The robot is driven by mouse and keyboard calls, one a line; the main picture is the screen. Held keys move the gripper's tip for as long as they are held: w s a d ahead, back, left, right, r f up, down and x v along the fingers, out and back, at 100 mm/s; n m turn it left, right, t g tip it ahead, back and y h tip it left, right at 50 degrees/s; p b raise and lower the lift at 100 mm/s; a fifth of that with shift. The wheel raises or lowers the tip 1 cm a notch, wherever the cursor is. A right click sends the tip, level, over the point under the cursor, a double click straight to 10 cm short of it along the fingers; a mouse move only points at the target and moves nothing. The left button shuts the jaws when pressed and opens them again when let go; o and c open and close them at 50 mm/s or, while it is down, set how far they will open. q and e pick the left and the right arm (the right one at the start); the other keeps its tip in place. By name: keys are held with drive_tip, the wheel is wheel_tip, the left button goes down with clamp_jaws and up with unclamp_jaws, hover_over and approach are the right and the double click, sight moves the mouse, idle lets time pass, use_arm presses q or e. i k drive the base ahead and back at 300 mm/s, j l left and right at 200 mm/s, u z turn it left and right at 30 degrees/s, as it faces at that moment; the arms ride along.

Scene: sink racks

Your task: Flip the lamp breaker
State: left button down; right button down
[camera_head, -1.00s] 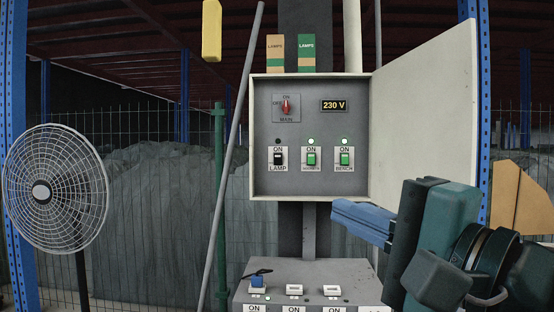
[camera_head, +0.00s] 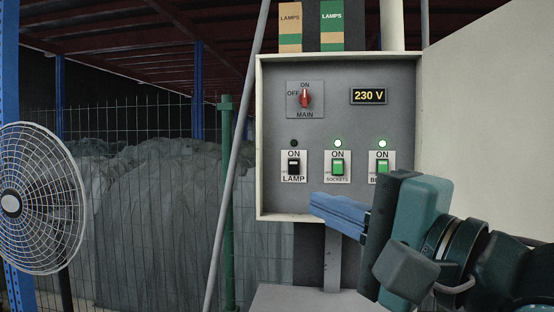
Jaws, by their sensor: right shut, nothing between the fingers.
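The open grey breaker box (camera_head: 400,205) stands in the middle. Its lamp breaker (camera_head: 293,167), labelled LAMP, has a black switch, and the indicator above it is dark. The sockets breaker (camera_head: 338,168) and the bench breaker (camera_head: 382,165) are green with lit green indicators. The bench label is partly hidden by my right gripper. The red main switch (camera_head: 305,97) is upper left in the box, beside a display (camera_head: 369,96) reading 230 V. My right gripper (camera_head: 314,204) is shut and empty, its blue fingers pointing left, below the breakers and apart from the lamp breaker. My left gripper is out of view.
The box door (camera_head: 490,120) is swung open on the right. Two LAMPS boxes (camera_head: 332,30) sit above the box. A slanted grey pole (camera_head: 236,160) and a green post (camera_head: 226,200) stand to its left. A fan (camera_head: 40,190) is at far left.

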sight(293, 164)
drive_tip(key=i+l, duration=0.1)
drive_tip(key=i, duration=0.35)
drive_tip(key=i+u, duration=0.1)
drive_tip(key=i, duration=0.4)
drive_tip(key=i+l, duration=0.2)
drive_tip(key=i, duration=0.25)
drive_tip(key=i+j+z, duration=0.15)
drive_tip(key=j+z, duration=0.25)
drive_tip(key=i+j+z, duration=0.1)
drive_tip(key=j+z, duration=1.2)
drive_tip(key=k, duration=0.05)
